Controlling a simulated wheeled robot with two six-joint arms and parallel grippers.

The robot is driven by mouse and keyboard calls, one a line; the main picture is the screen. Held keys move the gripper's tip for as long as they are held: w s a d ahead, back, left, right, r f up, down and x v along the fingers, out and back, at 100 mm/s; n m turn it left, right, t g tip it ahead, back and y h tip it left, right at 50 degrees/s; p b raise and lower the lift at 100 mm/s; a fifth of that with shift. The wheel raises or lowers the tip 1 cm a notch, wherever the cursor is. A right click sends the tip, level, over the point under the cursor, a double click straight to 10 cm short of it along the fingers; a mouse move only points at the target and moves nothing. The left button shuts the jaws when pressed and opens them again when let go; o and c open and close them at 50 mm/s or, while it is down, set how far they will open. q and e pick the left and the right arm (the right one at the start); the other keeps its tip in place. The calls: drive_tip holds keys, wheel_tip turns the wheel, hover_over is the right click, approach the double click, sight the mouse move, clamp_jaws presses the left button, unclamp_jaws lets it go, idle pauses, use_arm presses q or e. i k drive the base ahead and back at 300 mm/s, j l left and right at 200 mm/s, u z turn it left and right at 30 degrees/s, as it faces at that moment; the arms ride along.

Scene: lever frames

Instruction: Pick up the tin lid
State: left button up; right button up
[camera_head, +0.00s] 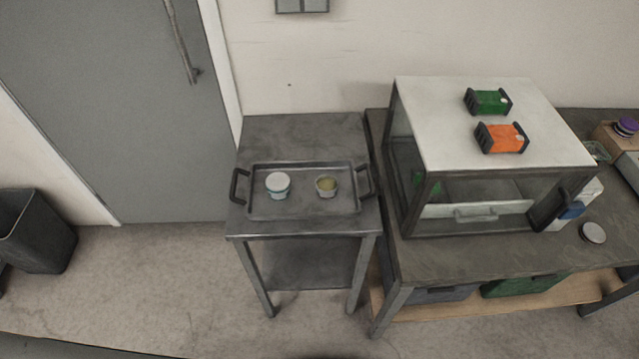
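A round, pale grey disc that looks like the tin lid (592,232) lies flat on the right table, right of the glass-sided case. On the tray on the left table stand two small tins. The left tin (278,186) has a pale, closed-looking top. The right tin (326,186) looks open, with something yellowish inside. Neither of my grippers shows in this view.
The tray (262,208) has two dark handles. The white-topped case (440,150) carries a green box (488,101) and an orange box (501,138). A blue-and-white item (572,210) stands near the disc. A bin (38,232) stands left; the floor between is clear.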

sight(593, 234)
drive_tip(key=l+z, duration=0.1)
drive_tip(key=l, duration=0.4)
drive_tip(key=i+l+z, duration=0.15)
drive_tip(key=l, duration=0.35)
drive_tip(key=l+z, duration=0.1)
drive_tip(key=l, duration=0.45)
drive_tip(key=i+l+z, duration=0.1)
drive_tip(key=l, duration=0.4)
